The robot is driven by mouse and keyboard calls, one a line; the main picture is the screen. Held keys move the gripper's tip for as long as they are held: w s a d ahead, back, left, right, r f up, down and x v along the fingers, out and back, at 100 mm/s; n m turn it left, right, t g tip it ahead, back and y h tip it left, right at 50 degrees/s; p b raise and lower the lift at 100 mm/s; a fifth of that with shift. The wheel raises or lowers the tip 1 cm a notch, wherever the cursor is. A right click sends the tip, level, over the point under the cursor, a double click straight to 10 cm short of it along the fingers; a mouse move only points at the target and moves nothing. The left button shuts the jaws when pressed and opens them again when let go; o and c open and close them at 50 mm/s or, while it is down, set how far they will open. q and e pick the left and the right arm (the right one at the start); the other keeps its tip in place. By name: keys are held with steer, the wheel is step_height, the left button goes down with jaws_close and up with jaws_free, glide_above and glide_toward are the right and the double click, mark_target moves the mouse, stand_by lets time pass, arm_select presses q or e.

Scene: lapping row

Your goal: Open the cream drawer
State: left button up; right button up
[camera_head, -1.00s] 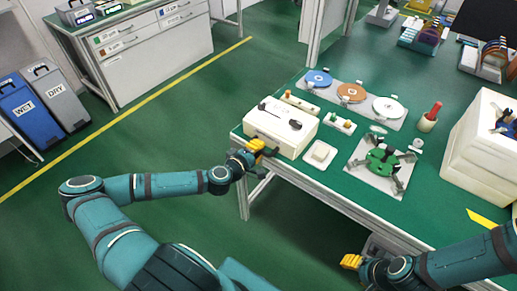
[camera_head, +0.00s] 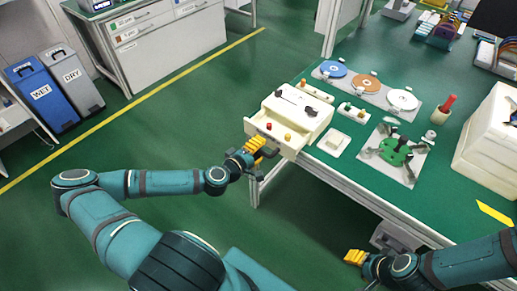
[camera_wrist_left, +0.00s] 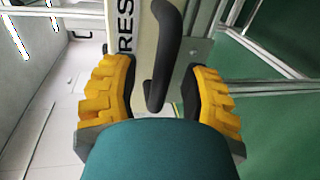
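The cream drawer (camera_head: 282,146) is pulled out of a cream box (camera_head: 306,117) at the near-left edge of the green table. A red knob-like piece (camera_head: 269,126) and a yellow one (camera_head: 288,138) show inside it. My left gripper (camera_head: 256,153) is at the drawer's front. In the left wrist view, the dark curved handle (camera_wrist_left: 163,55) lies between the yellow finger pads (camera_wrist_left: 155,92), with gaps visible on both sides. My right gripper (camera_head: 354,257) is low, in front of the table, away from the drawer; its finger opening is unclear.
A small white tray (camera_head: 333,144) and a plate with a green fixture (camera_head: 393,154) are right of the box. A row of discs (camera_head: 367,83) lies behind. A large cream container (camera_head: 487,140) stands at the right. Open floor lies left of the drawer.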

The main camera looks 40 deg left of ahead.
arm_select(q)
steer(key=shift+s, duration=0.1)
steer(key=v, duration=1.2)
steer(key=shift+d, duration=0.1)
stand_by(0.3)
steer(key=d+f+m+g+h, duration=0.1)
steer(key=d+f+m+g, duration=0.3)
steer(key=d+m+g, duration=0.3)
steer(key=s+d+f+m+g+h, duration=0.1)
steer(key=d+f+m+g, duration=0.4)
steer(key=d, duration=1.1)
steer(key=shift+d+m+g, duration=0.4)
steer(key=shift+m+g, duration=0.6)
steer(key=shift+m, duration=0.8)
